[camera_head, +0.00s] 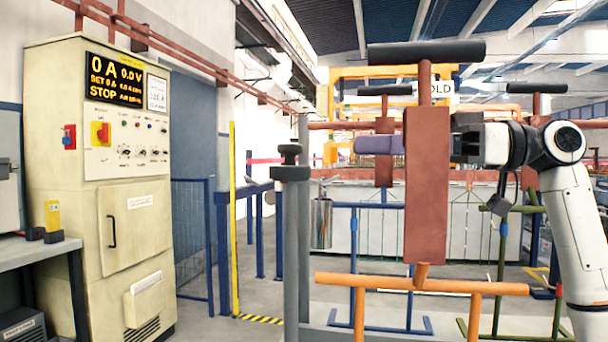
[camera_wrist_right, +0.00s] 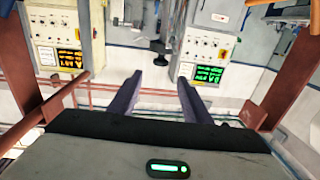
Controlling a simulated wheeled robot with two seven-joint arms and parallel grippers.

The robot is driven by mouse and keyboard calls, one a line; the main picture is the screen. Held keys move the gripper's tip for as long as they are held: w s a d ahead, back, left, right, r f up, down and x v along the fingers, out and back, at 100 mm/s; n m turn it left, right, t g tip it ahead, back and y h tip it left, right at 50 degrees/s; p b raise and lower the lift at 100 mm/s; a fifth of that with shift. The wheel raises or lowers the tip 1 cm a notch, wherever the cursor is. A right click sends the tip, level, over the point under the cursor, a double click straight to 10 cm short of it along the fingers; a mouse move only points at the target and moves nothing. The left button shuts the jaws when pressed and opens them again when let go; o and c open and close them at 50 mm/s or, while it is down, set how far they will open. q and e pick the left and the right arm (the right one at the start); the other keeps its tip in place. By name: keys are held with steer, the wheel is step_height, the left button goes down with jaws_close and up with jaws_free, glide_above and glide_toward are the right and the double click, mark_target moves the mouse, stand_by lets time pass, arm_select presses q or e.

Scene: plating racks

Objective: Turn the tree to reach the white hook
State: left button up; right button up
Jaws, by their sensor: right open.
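A brown upright slab (camera_head: 427,190) with a black bar (camera_head: 426,52) across its top stands in front of me in the head view. It looks like part of the tree, but I cannot tell for sure. My right gripper (camera_head: 362,145) reaches in from the right behind the slab, and its purple fingers stick out past the slab's left edge. In the right wrist view the gripper (camera_wrist_right: 161,88) is open, with nothing seen between its fingers. I cannot tell whether it touches the slab. I cannot make out a white hook. My left gripper is not in view.
An orange rail (camera_head: 425,285) runs low under the slab. A grey post with a black knob (camera_head: 290,160) stands to its left. More brown slabs (camera_head: 384,155) stand behind. A cream control cabinet (camera_head: 100,190) is at the left. Floor shows between cabinet and post.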

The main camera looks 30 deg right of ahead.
steer(key=p+x, duration=0.1)
steer(key=x, duration=0.9)
steer(key=shift+a+r, duration=0.1)
steer(key=shift+a, duration=0.05)
jaws_close()
